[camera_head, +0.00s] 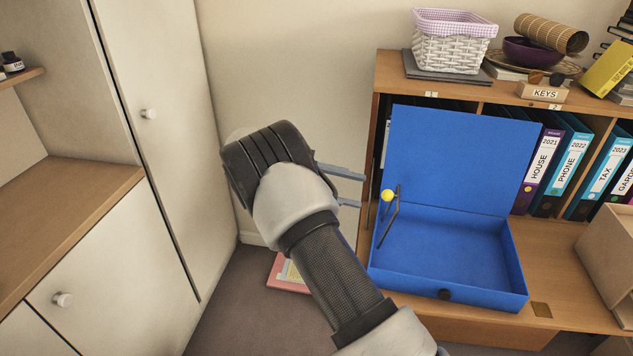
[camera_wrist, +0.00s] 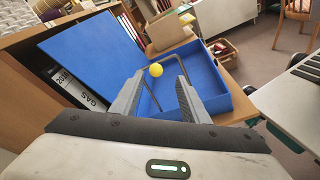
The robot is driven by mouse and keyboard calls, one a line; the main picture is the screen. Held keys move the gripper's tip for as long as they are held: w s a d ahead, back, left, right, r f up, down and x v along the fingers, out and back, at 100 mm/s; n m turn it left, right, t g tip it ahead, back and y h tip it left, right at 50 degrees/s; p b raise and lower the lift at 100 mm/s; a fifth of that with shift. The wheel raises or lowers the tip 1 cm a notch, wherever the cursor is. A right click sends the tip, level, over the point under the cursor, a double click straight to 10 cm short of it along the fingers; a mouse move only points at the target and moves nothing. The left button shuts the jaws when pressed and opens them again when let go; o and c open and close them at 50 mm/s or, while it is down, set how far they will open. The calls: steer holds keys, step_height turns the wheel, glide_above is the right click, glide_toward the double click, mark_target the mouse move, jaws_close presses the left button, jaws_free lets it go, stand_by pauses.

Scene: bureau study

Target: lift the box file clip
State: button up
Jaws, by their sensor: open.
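A blue box file (camera_head: 445,255) lies open on the wooden desk surface, its lid standing up against the shelf behind. Its clip (camera_head: 389,220) is a dark bent bar with a yellow ball at the end, at the box's left side, raised from the box floor. In the wrist view the yellow ball of the clip (camera_wrist: 156,70) shows between the fingertips, farther out. My gripper (camera_head: 355,188) is open and empty, to the left of the clip in the head view, its fingers pointing right towards it. It also shows in the wrist view (camera_wrist: 158,85). I see no contact with the clip.
Several ring binders (camera_head: 566,165) stand in the shelf behind the box. A beige box (camera_head: 609,250) stands at the right. A white basket (camera_head: 452,45) and a keys block (camera_head: 541,92) are on the shelf top. A tall cupboard (camera_head: 165,110) is at the left.

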steer(key=v, duration=0.7)
steer(key=shift+a, duration=0.4)
steer(key=shift+w, duration=0.1)
stand_by(0.5)
step_height(320, 180, up, 10)
steer(key=p, duration=0.2)
stand_by(0.3)
